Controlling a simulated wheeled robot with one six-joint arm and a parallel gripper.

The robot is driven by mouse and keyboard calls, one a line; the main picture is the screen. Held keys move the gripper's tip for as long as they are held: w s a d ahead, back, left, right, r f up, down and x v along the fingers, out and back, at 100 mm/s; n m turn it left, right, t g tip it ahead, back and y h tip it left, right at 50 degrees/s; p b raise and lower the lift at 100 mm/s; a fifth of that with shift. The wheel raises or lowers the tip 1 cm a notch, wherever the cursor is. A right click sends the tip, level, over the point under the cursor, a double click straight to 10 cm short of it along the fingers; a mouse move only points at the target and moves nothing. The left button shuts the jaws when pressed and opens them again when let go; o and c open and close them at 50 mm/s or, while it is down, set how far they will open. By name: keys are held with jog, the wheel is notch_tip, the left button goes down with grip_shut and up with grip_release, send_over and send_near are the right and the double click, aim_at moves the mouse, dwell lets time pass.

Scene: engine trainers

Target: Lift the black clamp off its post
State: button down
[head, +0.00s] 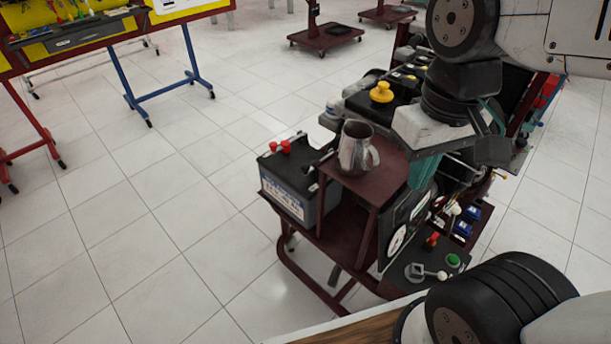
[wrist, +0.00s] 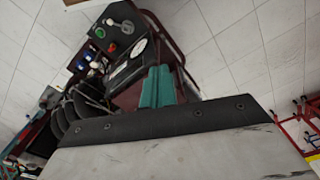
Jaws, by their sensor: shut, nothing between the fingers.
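A dark battery (head: 288,190) with a white label stands at the left end of the engine trainer. Red caps or clamps (head: 280,147) show on its far top edge. I cannot clearly pick out the black clamp; small dark and grey parts near the battery's right top edge (head: 313,172) are too small to tell. My gripper (head: 423,180) has teal fingers pointing down, right of the battery and beyond the mug, above the trainer. The fingers also show in the wrist view (wrist: 156,82), side by side, shut and empty. The battery is not recognisable in the wrist view.
A metal mug (head: 357,150) stands on a dark red stand beside the battery, between it and my gripper. A yellow knob (head: 381,92) is behind. A control panel (head: 425,268) with a green button is at the front. Floor at left is clear.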

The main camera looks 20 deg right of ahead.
jog(key=w+a+f+n+g+h, duration=0.2)
jog(key=w+a+f+n+h, duration=0.15)
jog(key=w+f, duration=0.25)
jog(key=w+a+f+n+g+h, duration=0.2)
jog(key=w+a+f+n+h, duration=0.1)
jog(key=w+f+n+h, duration=0.25)
jog(key=n+t+h, duration=0.3)
jog(key=n+t, duration=0.8)
jog(key=n, duration=0.3)
send_near(299, 188)
notch_tip(299, 188, up, 2)
jog(key=shift+w, duration=0.15)
jog(key=shift+d, duration=0.1)
jog(key=x, duration=1)
jog(key=shift+r, duration=0.15)
